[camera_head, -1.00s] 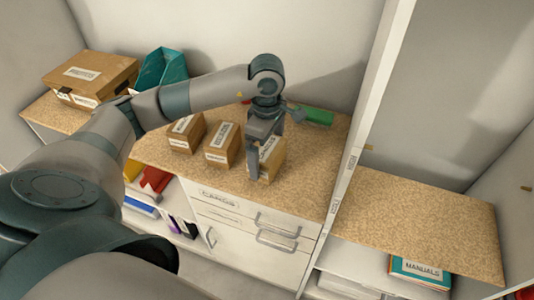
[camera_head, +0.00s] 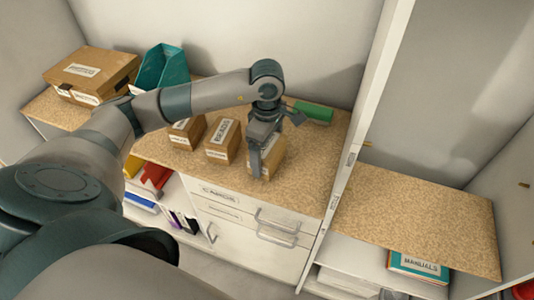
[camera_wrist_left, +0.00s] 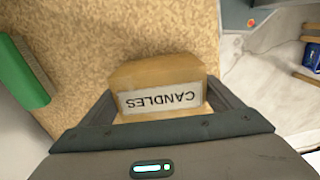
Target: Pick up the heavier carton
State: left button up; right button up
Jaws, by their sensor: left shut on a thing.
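Three small brown cartons stand in a row on the speckled counter (camera_head: 310,178). The left carton (camera_head: 183,134) is partly behind my arm. The middle carton (camera_head: 222,146) has a white label on top and stands free. My left gripper (camera_head: 264,160) is shut on the right carton (camera_head: 273,161), with a finger on either side of it. In the left wrist view this carton (camera_wrist_left: 157,74) sits between the fingers, and its label reads CANDLES. I cannot tell whether it touches the counter. My right gripper is not in view.
A large brown box (camera_head: 88,72) and a teal bin (camera_head: 161,68) stand at the back left. A green object (camera_head: 314,113) lies behind the held carton. A white upright panel (camera_head: 361,140) bounds the counter on the right. The lower right shelf (camera_head: 420,222) is bare on top.

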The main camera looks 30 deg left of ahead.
pick_arm(q)
jog(key=shift+r, duration=0.1)
jog(key=shift+r+b, duration=0.3)
jog(key=shift+r, duration=0.15)
notch_tip(320, 180, up, 8)
jog(key=b, duration=0.2)
jog(key=shift+f+b, duration=0.15)
jog(key=shift+b, duration=0.15)
jog(key=shift+r, duration=0.65)
jog(key=shift+d, duration=0.1)
dwell(0.4)
